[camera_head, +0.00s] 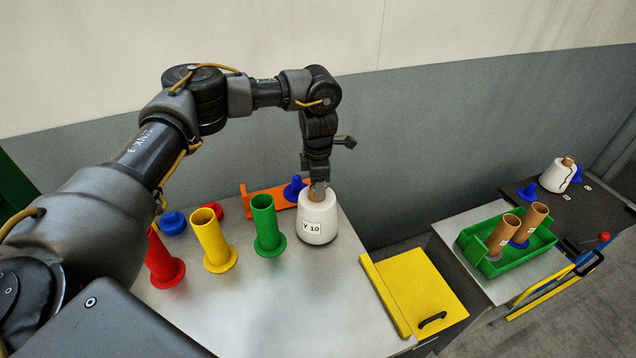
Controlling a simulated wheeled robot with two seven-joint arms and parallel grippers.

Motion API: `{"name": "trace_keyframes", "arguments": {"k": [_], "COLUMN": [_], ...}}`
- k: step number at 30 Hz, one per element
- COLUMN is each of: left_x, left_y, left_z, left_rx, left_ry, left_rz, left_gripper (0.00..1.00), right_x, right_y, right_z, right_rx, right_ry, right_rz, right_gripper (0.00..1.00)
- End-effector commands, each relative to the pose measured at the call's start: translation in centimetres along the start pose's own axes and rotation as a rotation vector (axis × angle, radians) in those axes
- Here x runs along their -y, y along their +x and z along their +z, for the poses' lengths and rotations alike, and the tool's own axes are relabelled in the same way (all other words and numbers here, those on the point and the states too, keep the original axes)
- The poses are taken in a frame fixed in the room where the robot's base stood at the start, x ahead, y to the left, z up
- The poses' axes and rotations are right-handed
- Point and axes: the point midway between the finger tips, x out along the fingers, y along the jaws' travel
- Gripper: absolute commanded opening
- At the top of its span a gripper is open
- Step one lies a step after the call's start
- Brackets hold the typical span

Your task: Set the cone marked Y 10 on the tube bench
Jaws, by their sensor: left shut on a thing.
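The white cone marked Y 10 (317,222) is upright, its label facing me, with a brown tube end at its top. My left gripper (318,186) comes down from above and is shut on that tube end. The cone is over the right part of the grey bench (290,315) that bears the coloured tubes. I cannot tell whether its base touches the bench top. My right gripper is not in view.
Red (162,262), yellow (212,240) and green (266,226) tubes stand left of the cone. An orange holder (262,201) and blue peg (294,189) are behind it. A yellow panel (428,285) is right. Farther right are a green tray (497,267) and another white cone (556,177).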

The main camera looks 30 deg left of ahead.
Motion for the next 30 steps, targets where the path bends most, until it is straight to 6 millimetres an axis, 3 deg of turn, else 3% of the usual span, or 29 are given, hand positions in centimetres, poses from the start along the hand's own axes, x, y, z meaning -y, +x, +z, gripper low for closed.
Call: {"name": "trace_keyframes", "arguments": {"k": [19, 20, 25, 30], "left_x": [-0.03, -0.03, -0.02, 0.00], "left_y": [0.48, 0.42, 0.43, 0.47], "left_z": [0.04, 0.05, 0.03, 0.01], "left_rx": [0.001, 0.001, 0.001, 0.000], "left_ry": [0.000, 0.000, 0.000, 0.000], "left_rz": [0.001, 0.001, 0.001, 0.000], "left_gripper": [0.00, 0.43, 0.65, 0.66], "right_x": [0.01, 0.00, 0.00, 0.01], "right_y": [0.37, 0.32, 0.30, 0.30], "right_z": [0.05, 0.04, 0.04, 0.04], "right_rx": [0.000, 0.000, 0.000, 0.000], "right_ry": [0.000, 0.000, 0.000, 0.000], "right_rz": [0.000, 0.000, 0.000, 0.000], "right_gripper": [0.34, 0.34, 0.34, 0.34]}}
